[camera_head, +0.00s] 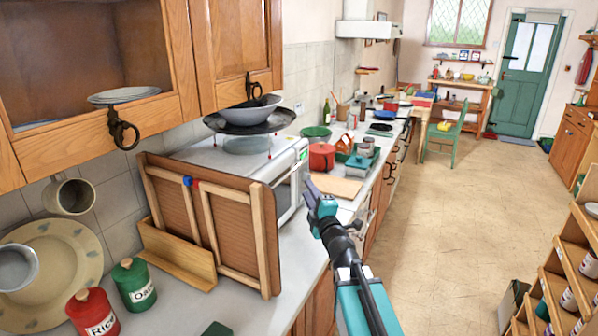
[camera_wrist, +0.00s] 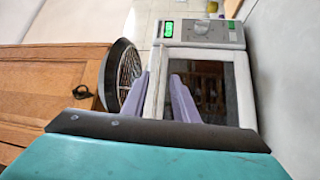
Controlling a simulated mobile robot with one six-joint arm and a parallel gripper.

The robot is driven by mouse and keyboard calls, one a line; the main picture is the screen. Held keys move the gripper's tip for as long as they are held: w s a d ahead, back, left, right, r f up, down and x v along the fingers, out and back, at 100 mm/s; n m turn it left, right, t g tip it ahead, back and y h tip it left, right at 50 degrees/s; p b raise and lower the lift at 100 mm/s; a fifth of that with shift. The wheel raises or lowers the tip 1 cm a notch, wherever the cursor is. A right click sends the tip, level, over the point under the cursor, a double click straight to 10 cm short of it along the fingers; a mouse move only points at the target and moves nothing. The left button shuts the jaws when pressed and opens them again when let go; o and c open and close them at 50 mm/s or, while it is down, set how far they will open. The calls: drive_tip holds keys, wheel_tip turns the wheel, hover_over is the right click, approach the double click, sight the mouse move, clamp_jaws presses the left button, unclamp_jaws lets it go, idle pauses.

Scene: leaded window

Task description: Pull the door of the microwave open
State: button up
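The white microwave (camera_head: 283,158) stands on the counter, partly hidden by a wooden panel. In the wrist view its door (camera_wrist: 205,90) looks shut, with a dark window in a pale frame, below a control panel (camera_wrist: 200,31) with a green display. My gripper (camera_head: 313,187) is in front of the microwave in the head view. In the wrist view the two lilac fingers of my gripper (camera_wrist: 160,78) are apart, with the pale strip at the door's left side showing between them. I cannot tell whether they touch it.
The wooden panel (camera_head: 222,222) leans beside the microwave. A dark pan (camera_head: 247,120) and bowl sit on top. A red pot (camera_head: 322,157) and a cutting board (camera_head: 336,186) are on the counter beyond. The floor (camera_head: 455,230) to the right is clear.

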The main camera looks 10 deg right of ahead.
drive_tip(key=p+x, duration=0.3)
drive_tip(key=x, duration=1)
idle(0.4)
drive_tip(key=shift+c, duration=0.4)
clamp_jaws()
idle(1.2)
